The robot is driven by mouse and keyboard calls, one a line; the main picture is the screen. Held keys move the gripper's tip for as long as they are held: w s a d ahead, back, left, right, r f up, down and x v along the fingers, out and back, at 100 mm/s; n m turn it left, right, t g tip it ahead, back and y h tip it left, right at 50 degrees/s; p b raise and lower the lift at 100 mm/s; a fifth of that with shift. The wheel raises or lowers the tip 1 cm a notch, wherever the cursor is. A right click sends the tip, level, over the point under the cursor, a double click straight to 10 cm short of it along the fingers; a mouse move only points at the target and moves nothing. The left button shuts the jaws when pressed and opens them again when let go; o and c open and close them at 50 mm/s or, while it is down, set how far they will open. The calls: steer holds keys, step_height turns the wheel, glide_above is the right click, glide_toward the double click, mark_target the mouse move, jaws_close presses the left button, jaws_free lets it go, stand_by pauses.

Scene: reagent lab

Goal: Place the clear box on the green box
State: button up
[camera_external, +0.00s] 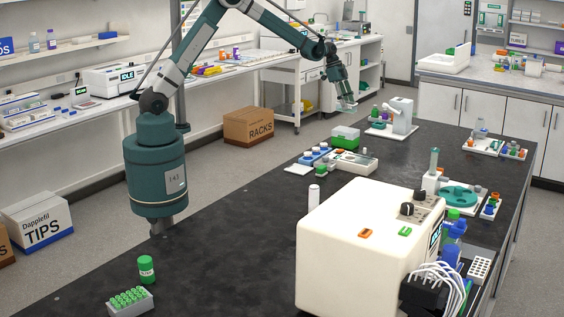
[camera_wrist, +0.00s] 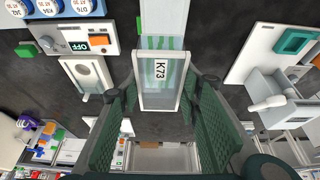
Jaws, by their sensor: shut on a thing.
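My gripper (camera_external: 342,88) hangs over the far part of the dark bench, pointing down. It is shut on the clear box (camera_external: 347,106), a small see-through box held in the air. In the wrist view the clear box (camera_wrist: 161,92) sits between the two green finger pads of my gripper (camera_wrist: 158,95), with a K73 label on it.
A grey-white device with an OFF display (camera_wrist: 85,43) and a blue rack of round caps (camera_external: 316,156) stand just in front of the green box. A white instrument (camera_external: 402,115) on a pad stands to the right. A large cream machine (camera_external: 355,240) fills the near bench.

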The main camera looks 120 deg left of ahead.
steer(key=shift+f, duration=3.15)
steer(key=shift+f, duration=1.85)
steer(key=shift+f, duration=0.15)
steer(key=o, duration=0.9)
steer(key=shift+o, duration=0.2)
steer(key=shift+v, duration=6.15)
